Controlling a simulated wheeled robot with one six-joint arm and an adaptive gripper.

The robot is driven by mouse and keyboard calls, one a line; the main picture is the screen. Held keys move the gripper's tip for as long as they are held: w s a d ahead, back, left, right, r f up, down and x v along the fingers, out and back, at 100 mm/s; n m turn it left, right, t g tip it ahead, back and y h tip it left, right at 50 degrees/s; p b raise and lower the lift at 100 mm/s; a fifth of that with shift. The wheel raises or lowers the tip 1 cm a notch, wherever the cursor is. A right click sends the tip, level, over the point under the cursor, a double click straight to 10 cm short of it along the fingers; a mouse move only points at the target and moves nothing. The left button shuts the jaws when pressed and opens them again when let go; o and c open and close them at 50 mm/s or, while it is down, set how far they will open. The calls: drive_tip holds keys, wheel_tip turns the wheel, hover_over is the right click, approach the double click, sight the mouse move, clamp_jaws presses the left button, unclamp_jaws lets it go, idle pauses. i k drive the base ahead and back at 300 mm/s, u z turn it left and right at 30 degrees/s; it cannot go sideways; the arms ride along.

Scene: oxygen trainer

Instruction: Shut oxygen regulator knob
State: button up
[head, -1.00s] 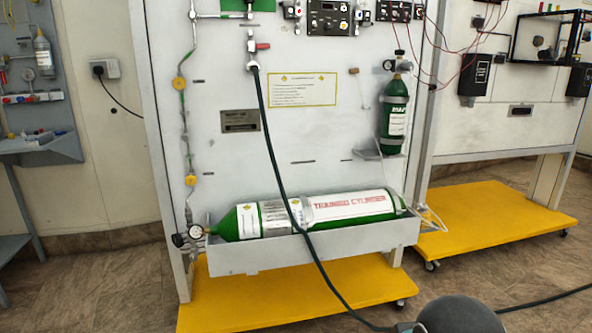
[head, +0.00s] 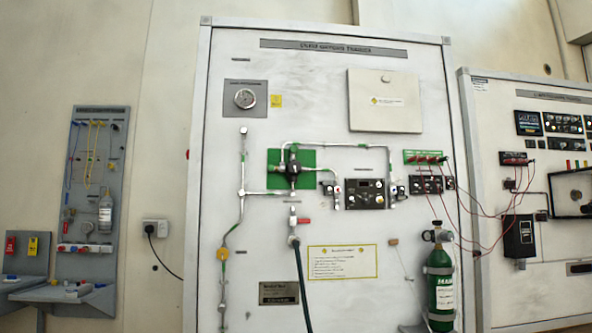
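The oxygen trainer panel (head: 330,90) stands upright in front of me in the head view. A black round regulator (head: 293,168) sits on a green plate (head: 272,158) left of the panel's middle, with metal pipes running from it. I take this as the part with the regulator knob; its setting is too small to tell. A small valve with a red handle (head: 304,221) is below it, above a dark hose. A green cylinder (head: 441,292) stands upright at the lower right of the panel. My gripper is not in view.
A round gauge (head: 245,98) and a closed white box (head: 384,101) are high on the panel. Red cables (head: 460,205) run to the neighbouring panel at right. A grey tool board (head: 92,185) is on the left wall. The floor is out of view.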

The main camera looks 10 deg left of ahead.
sight(294, 166)
drive_tip(key=z, duration=0.05)
drive_tip(key=k, duration=0.5)
drive_tip(key=u, duration=0.7)
drive_tip(key=i, duration=1)
drive_tip(key=z, duration=0.1)
